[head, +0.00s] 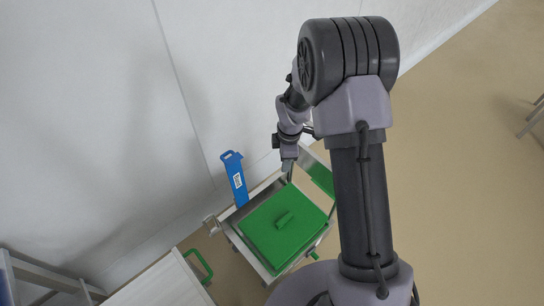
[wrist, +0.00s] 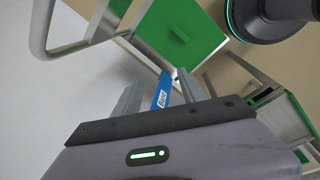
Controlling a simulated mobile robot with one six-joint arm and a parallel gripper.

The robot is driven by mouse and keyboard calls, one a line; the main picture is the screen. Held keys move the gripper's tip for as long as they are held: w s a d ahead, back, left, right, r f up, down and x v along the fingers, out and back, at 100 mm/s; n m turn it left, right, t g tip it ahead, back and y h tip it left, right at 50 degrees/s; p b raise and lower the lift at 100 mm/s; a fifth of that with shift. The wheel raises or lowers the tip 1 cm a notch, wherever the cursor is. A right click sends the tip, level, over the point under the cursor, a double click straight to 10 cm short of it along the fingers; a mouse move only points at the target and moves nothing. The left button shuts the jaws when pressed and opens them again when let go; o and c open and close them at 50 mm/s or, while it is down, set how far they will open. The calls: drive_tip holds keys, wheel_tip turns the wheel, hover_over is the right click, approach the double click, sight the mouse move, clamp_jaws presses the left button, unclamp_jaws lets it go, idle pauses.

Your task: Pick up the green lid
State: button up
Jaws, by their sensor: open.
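The green lid (head: 264,232) is a flat square plate with a raised bar handle (head: 284,219) in its middle. It lies on a steel frame in the head view. The lid also shows at the top of the wrist view (wrist: 205,32), beyond the fingertips. My gripper (head: 289,166) is above the far side of the frame, apart from the lid and its handle. In the wrist view the two fingers (wrist: 160,80) stand apart, with nothing held.
A blue strip with a white label (head: 238,182) stands left of the lid; in the wrist view it appears between my fingers. Another green panel (head: 322,178) lies partly behind my arm. A green handle (head: 207,268) is at lower left. A pale wall rises at left.

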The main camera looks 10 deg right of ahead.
drive_tip(key=s+f+n+g, duration=0.25)
drive_tip(key=f+n, duration=0.45)
drive_tip(key=f, duration=1.5)
drive_tip(key=b, duration=0.6)
hover_over(284, 219)
drive_tip(key=shift+t, duration=0.45)
drive_tip(key=f, duration=1)
drive_tip(key=shift+w+d+f, duration=0.25)
drive_tip(key=shift+w+f, duration=0.05)
drive_tip(key=shift+f, duration=0.1)
drive_tip(key=f+b, duration=0.1)
drive_tip(key=f, duration=0.1)
drive_tip(key=f+b, duration=0.1)
drive_tip(key=f, duration=0.1)
drive_tip(key=f+b, duration=0.1)
drive_tip(key=f, duration=0.1)
drive_tip(key=shift+s+a, duration=0.15)
drive_tip(key=shift+s, duration=0.15)
drive_tip(key=shift+r, duration=0.15)
drive_tip(key=shift+c, duration=0.9)
clamp_jaws()
